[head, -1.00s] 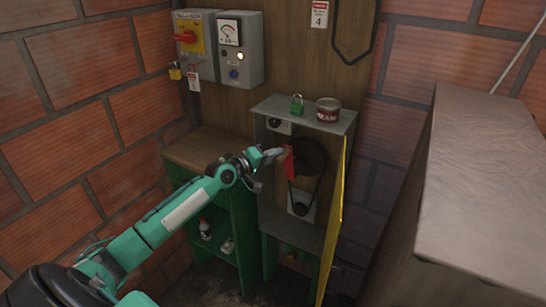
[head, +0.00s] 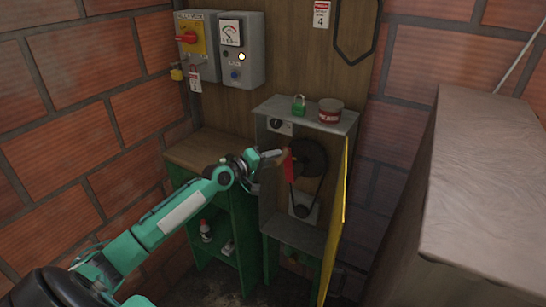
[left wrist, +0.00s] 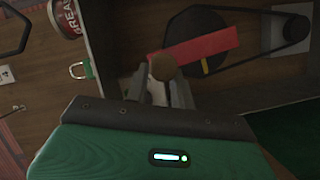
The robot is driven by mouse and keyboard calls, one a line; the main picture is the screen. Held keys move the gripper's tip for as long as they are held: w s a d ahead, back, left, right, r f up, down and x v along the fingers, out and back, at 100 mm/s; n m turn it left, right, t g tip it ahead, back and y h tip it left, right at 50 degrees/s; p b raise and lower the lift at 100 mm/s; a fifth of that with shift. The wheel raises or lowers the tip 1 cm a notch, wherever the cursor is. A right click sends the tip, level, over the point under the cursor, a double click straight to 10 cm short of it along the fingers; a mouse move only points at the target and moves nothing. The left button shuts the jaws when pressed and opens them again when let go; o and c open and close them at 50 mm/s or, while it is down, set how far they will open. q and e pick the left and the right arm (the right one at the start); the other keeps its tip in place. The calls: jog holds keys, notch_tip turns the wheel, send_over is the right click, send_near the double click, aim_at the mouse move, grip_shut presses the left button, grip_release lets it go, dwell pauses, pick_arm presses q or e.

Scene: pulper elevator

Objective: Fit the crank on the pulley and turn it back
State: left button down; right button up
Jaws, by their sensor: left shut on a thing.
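The red crank (left wrist: 200,48) lies across the front of the dark round pulley (left wrist: 210,35) in the left wrist view. Its brown knob (left wrist: 163,67) sits between the fingers of my left gripper (left wrist: 160,86), which is shut on it. In the head view my left gripper (head: 274,157) reaches in from the left to the crank (head: 290,168), in front of the pulley (head: 311,159) inside the open cabinet. A belt runs from the pulley down to a smaller wheel (head: 302,210). The crank's seating on the shaft cannot be made out. My right gripper is not in view.
The cabinet's yellow-edged door (head: 341,205) stands open on the right. A green padlock (head: 299,105) and a red tin (head: 330,111) stand on the cabinet top. A green shelf (head: 215,225) is at left, a large block (head: 485,185) at right.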

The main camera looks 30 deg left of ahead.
pick_arm(q)
jog(key=shift+s+r, duration=0.1)
jog(key=shift+s, duration=0.1)
dwell(0.4)
jog(key=shift+s+p, duration=0.4)
jog(key=shift+s, duration=0.4)
jog(key=shift+s+d+p, duration=0.1)
jog(key=shift+s+p, duration=0.25)
jog(key=shift+s, duration=0.5)
jog(key=shift+s+p, duration=0.4)
jog(key=shift+s, duration=0.5)
jog(key=shift+s+d, duration=0.1)
jog(key=shift+s, duration=0.15)
